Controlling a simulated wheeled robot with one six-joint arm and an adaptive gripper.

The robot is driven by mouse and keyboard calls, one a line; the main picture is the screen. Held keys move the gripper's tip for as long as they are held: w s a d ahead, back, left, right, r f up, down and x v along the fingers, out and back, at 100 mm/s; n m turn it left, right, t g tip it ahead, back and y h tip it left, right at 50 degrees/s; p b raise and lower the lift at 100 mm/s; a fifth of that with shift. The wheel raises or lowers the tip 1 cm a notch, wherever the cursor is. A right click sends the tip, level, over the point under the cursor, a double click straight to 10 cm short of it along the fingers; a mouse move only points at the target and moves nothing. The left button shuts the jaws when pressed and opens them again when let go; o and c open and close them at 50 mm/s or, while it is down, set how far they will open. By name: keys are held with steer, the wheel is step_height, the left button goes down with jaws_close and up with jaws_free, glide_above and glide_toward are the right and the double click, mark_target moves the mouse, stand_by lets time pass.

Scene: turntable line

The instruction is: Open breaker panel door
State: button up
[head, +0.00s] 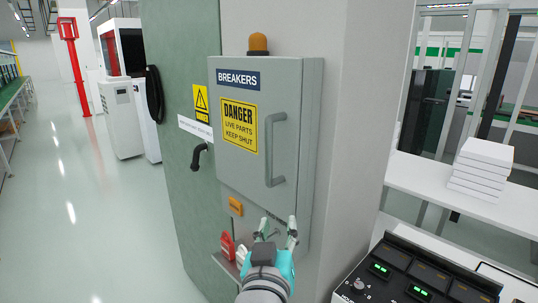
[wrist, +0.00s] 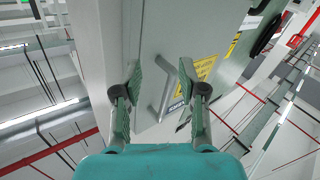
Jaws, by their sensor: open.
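The breaker panel door (head: 230,135) is a grey metal door marked BREAKERS and DANGER, and it looks shut. Its grey bar handle (head: 275,150) stands upright on the right side of the door. My gripper (head: 276,225) is open and empty, below the handle near the lower edge of the panel. In the wrist view the handle (wrist: 166,93) shows tilted between the two fingers of my gripper (wrist: 158,75), beyond the tips. The fingers appear apart from the handle. The panel door also shows in the wrist view (wrist: 180,45).
An amber lamp (head: 258,43) sits on top of the panel. A green door (head: 185,60) with a black lever (head: 199,155) is to the left. Red and white items (head: 228,246) are under the panel. A control console (head: 410,275) is at lower right. Open floor lies left.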

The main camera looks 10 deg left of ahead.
mark_target(268, 144)
steer(key=s+a+r+m+h, duration=0.1)
steer(key=a+r+m, duration=0.1)
steer(key=r, duration=0.5)
steer(key=s+a+r+m, duration=0.1)
steer(key=a+r, duration=0.1)
steer(key=r, duration=0.5)
steer(key=w, duration=0.7)
steer(key=w+d, duration=0.1)
steer(key=w, duration=0.2)
steer(key=shift+w+d, duration=0.1)
steer(key=shift+w, duration=0.05)
jaws_close()
